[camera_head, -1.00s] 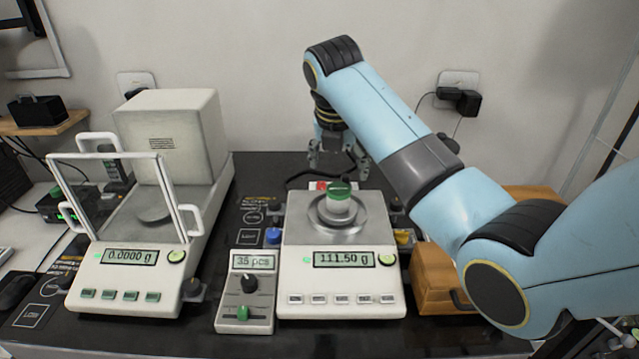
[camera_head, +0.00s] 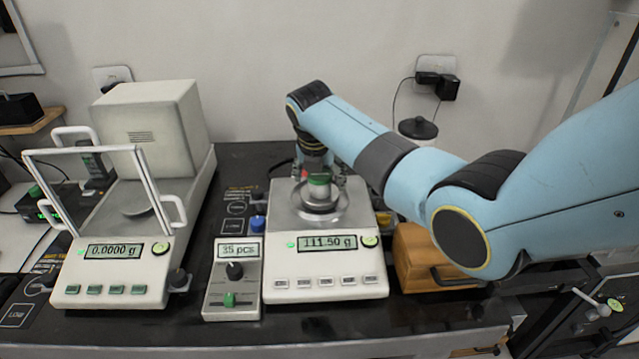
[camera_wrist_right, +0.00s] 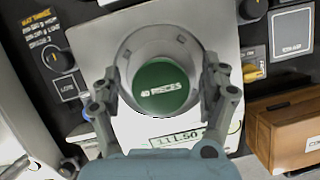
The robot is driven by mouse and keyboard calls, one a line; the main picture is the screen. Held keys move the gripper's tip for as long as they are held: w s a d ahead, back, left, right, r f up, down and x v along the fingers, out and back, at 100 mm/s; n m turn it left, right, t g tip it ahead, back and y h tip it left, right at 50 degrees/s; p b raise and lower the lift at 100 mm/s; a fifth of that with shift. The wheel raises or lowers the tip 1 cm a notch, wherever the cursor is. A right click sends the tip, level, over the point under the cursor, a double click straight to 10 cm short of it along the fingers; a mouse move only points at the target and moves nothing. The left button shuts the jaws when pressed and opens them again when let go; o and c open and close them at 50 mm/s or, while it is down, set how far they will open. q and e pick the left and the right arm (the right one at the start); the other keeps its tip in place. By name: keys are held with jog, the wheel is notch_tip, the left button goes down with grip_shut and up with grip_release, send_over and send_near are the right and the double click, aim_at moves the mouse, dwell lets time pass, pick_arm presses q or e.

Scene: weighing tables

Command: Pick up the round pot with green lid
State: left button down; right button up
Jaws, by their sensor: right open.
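The round pot with the green lid (camera_head: 320,184) stands upright on the round pan of the right-hand scale (camera_head: 327,289), whose display reads 111.50 g. In the right wrist view the green lid (camera_wrist_right: 162,87) carries the text "40 PIECES". My right gripper (camera_head: 321,178) is at the pot, coming in from above and behind. In the right wrist view its open fingers (camera_wrist_right: 163,92) lie to the left and right of the lid, apart from it. The lower part of the pot is hidden under the lid there. My left gripper is not in view.
A second scale with a glass shield (camera_head: 95,170) and a reading of 0.0000 g stands on the left. A small control box (camera_head: 232,285) reading 35 pcs sits between the scales. A wooden box (camera_head: 425,262) stands right of the scale. A wall is behind the table.

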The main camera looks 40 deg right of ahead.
jog(key=shift+s, duration=0.1)
jog(key=shift+c, duration=2.1)
jog(key=c, duration=0.4)
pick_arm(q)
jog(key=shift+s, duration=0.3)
pick_arm(e)
jog(key=shift+r, duration=0.1)
jog(key=c, duration=0.6)
